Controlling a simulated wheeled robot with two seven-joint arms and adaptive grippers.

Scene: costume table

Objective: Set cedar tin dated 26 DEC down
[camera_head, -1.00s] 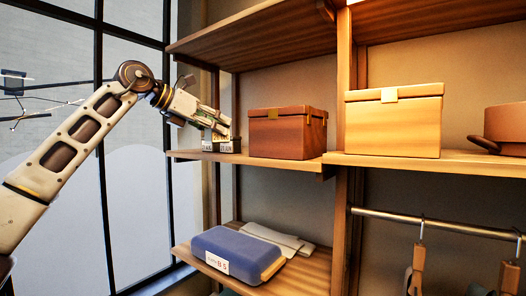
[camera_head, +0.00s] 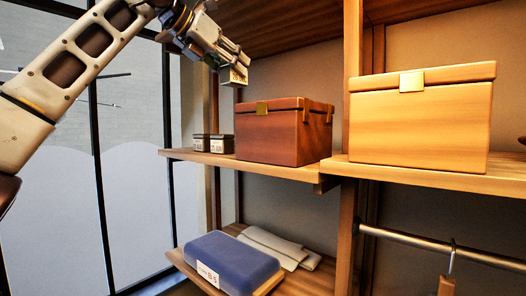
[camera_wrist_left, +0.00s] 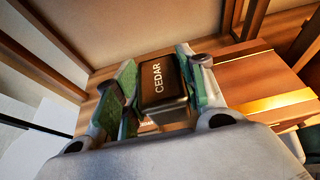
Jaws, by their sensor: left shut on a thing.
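My left gripper (camera_head: 232,66) is high at the left of the shelves, above the reddish-brown box. It is shut on a small tin (camera_head: 235,76), held clear of the shelf. In the left wrist view the held tin (camera_wrist_left: 163,88) has a dark lid reading CEDAR and sits between the green-padded fingers (camera_wrist_left: 157,92). Its date cannot be read. Two small dark tins with pale labels stand side by side on the upper shelf, a left one (camera_head: 200,143) and a right one (camera_head: 221,145); their labels are too small to read. My right gripper is out of view.
The reddish-brown box (camera_head: 268,136) stands right of the small tins, and a light wooden box (camera_head: 395,122) stands beyond the upright post (camera_head: 354,50). A blue case (camera_head: 232,263) and folded cloth (camera_head: 283,246) lie on the lower shelf. A hanging rail (camera_head: 430,246) is at lower right.

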